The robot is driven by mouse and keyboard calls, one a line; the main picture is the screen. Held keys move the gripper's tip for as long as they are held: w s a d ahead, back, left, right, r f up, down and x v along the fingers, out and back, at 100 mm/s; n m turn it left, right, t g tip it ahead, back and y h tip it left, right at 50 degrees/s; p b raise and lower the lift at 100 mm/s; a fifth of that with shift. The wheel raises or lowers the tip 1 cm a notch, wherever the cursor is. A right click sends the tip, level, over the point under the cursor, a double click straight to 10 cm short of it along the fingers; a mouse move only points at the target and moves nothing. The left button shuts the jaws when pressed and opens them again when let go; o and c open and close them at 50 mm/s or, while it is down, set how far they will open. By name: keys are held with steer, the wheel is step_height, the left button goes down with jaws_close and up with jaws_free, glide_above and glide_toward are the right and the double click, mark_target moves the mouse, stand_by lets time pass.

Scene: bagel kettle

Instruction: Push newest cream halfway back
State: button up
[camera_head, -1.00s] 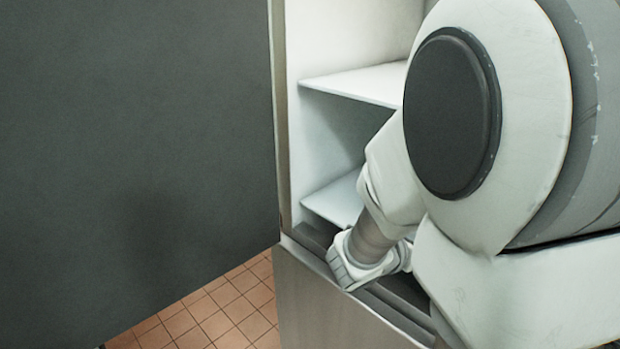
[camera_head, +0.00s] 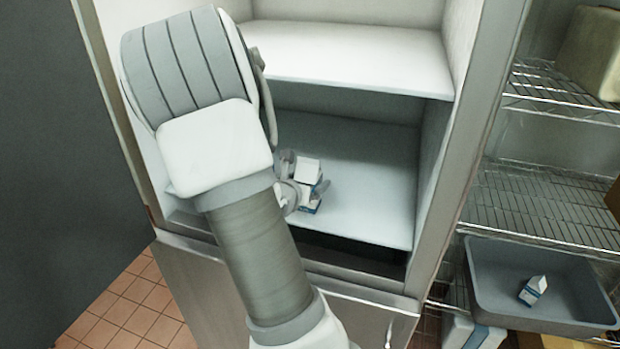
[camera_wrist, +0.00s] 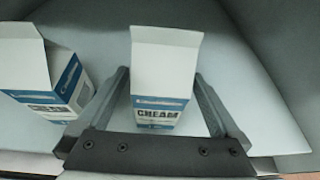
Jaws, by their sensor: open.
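In the wrist view, a white and blue cream carton (camera_wrist: 165,85) stands upright between the two fingers of my gripper (camera_wrist: 161,76). The fingers are open, one on each side; I cannot tell whether they touch it. A second cream carton (camera_wrist: 42,82) stands just to the left, outside the fingers. In the head view, my gripper (camera_head: 305,180) is low over the fridge's lower shelf (camera_head: 375,195), at a carton (camera_head: 309,170); another carton there is mostly hidden. A further carton (camera_head: 533,290) lies in the grey bin (camera_head: 490,300) at right. No marking shows which is newest.
An upper shelf (camera_head: 350,60) hangs above the lower one, with side walls close by. The lower shelf is bare to the right of the cartons. A dark open door (camera_head: 60,150) stands at left. A wire rack (camera_head: 540,205) stands outside at right.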

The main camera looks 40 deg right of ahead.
steer(key=shift+x, duration=1.8)
steer(key=shift+c, duration=0.2)
jaws_close()
